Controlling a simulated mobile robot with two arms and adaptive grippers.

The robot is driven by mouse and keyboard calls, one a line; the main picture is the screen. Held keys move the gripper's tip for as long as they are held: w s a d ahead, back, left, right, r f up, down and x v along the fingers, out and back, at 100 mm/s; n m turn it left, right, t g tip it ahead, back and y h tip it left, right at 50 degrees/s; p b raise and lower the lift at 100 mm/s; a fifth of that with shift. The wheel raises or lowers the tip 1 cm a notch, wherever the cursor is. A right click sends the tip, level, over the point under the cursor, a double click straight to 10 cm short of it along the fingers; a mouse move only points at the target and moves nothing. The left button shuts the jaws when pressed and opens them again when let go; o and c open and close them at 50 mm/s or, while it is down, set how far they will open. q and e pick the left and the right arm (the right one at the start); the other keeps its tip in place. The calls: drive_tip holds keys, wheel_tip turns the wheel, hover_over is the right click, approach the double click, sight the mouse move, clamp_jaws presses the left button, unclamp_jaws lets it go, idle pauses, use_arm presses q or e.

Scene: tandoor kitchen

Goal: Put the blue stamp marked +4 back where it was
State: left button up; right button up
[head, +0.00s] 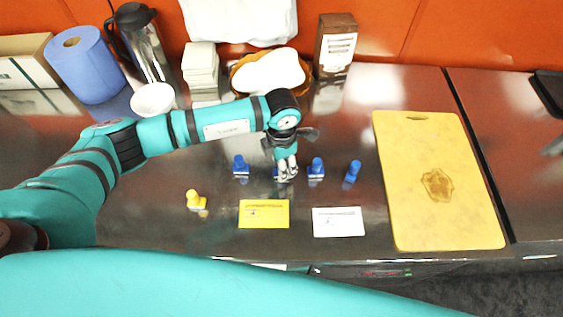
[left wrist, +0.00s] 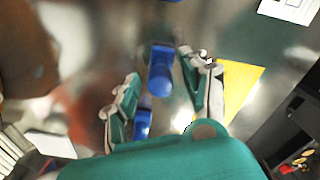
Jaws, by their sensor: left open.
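Several blue stamps stand in a row on the dark steel counter in the head view: one on the left (head: 240,165), one just right of my gripper (head: 316,167), and one farther right (head: 352,172). My left gripper (head: 287,176) points down within this row, and a bit of blue shows beside its fingers. In the left wrist view, a blue stamp (left wrist: 160,76) shows between the open fingers of my left gripper (left wrist: 160,68), and another blue stamp (left wrist: 142,124) is partly hidden below. The +4 mark cannot be read on any stamp. My right gripper is not in view.
A yellow stamp (head: 195,201), yellow card (head: 264,214) and white card (head: 338,222) lie nearer the front edge. A yellow cutting board (head: 440,205) is at right. A blue paper roll (head: 87,65), white bowl (head: 153,99), basket (head: 242,77) and brown box (head: 335,45) stand at the back.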

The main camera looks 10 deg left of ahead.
use_arm(q)
wheel_tip(320, 180, up, 12)
drive_tip(key=b, duration=0.4)
idle(0.3)
